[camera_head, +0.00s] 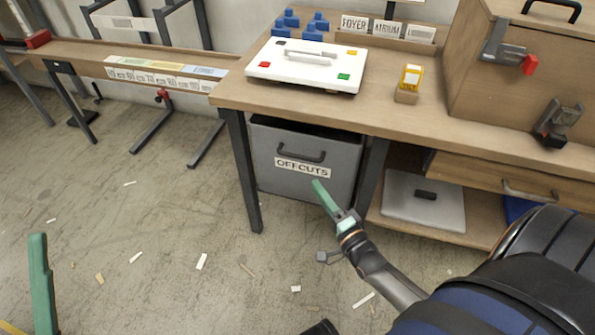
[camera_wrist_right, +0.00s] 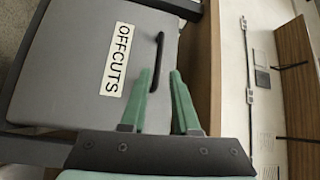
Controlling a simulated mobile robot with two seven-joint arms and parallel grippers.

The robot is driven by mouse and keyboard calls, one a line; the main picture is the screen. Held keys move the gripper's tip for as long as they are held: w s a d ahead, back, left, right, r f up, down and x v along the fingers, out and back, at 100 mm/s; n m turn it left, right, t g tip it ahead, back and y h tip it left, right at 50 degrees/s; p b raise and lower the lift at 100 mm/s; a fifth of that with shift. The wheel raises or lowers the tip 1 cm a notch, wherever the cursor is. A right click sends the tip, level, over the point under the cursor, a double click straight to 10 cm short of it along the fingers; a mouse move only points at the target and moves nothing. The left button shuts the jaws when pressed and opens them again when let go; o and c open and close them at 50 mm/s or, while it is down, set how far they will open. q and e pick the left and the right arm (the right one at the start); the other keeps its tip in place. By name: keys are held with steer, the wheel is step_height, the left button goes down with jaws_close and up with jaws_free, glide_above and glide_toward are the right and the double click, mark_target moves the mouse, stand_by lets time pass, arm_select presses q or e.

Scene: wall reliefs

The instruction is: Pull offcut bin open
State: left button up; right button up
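The grey offcut bin (camera_head: 275,150) sits under the workbench between its legs, with a white "OFFCUTS" label on its front and a dark bar handle (camera_head: 303,157) above the label. My right gripper (camera_head: 326,197) is in front of the lower right of the bin, its green fingers pointing up toward it. In the right wrist view the two fingers (camera_wrist_right: 162,72) are apart, and the dark handle (camera_wrist_right: 158,50) lies ahead of the gap between their tips. Contact cannot be told. Only a green finger of my left gripper (camera_head: 42,285) shows, at the lower left.
The workbench (camera_head: 225,92) carries a white panel (camera_head: 305,65), blue blocks (camera_head: 300,24) and a yellow box (camera_head: 411,77). A bench leg (camera_head: 243,170) stands left of the bin. A shelf with a grey case (camera_head: 423,200) is on the right. Floor in front has scattered scraps but is otherwise clear.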

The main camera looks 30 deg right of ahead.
mark_target(298, 156)
steer(key=shift+m, duration=0.4)
steer(key=w+b, duration=0.1)
steer(key=w, duration=0.3)
steer(key=w+d+r+b, duration=0.1)
steer(key=w, duration=0.3)
steer(key=w+b, duration=0.1)
steer(key=w, duration=0.3)
steer(key=shift+w+d+r+b, duration=0.15)
steer(key=shift+w+d+b, duration=0.1)
steer(key=shift+w+b, duration=0.1)
arm_select(q)
steer(key=f, duration=0.3)
steer(key=shift+s+d+f+h, duration=0.2)
steer(key=shift+s+h, duration=0.1)
steer(key=shift+s, duration=0.05)
arm_select(e)
jaws_close()
